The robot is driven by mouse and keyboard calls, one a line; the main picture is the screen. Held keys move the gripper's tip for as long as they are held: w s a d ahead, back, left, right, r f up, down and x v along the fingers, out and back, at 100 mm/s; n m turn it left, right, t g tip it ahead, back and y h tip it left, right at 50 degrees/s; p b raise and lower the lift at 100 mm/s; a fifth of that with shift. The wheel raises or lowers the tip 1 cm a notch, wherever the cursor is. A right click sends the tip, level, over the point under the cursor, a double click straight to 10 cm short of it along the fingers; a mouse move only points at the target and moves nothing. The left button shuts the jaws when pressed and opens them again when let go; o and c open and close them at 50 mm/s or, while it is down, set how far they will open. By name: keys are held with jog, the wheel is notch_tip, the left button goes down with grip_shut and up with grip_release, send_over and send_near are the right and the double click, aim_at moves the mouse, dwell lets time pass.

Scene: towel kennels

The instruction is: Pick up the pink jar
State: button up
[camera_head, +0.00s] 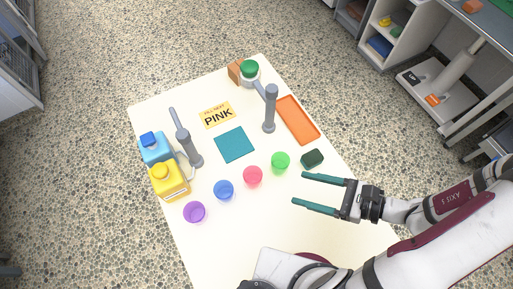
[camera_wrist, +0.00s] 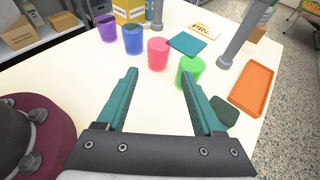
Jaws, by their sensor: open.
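The pink jar (camera_head: 253,176) stands upright on the white table, between the blue jar (camera_head: 223,190) and the green jar (camera_head: 280,161). In the wrist view the pink jar (camera_wrist: 158,54) stands ahead of my gripper, between the lines of its two fingers. My gripper (camera_head: 299,189) is open and empty, to the right of the pink jar in the head view and apart from it. Its teal fingers (camera_wrist: 158,85) reach toward the jars. A sign (camera_head: 218,115) reading "PINK" lies farther back on the table.
A purple jar (camera_head: 194,212) stands left of the blue jar. A dark green block (camera_head: 312,158) lies beside the green jar. A teal mat (camera_head: 234,145), an orange tray (camera_head: 297,120) and two grey posts (camera_head: 270,108) are behind. Yellow (camera_head: 168,181) and blue containers (camera_head: 155,148) stand at left.

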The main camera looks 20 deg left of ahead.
aim_at(253, 181)
jog(key=x, duration=1.5)
jog(key=shift+s, duration=0.1)
jog(key=shift+d, duration=0.1)
jog(key=c, duration=1)
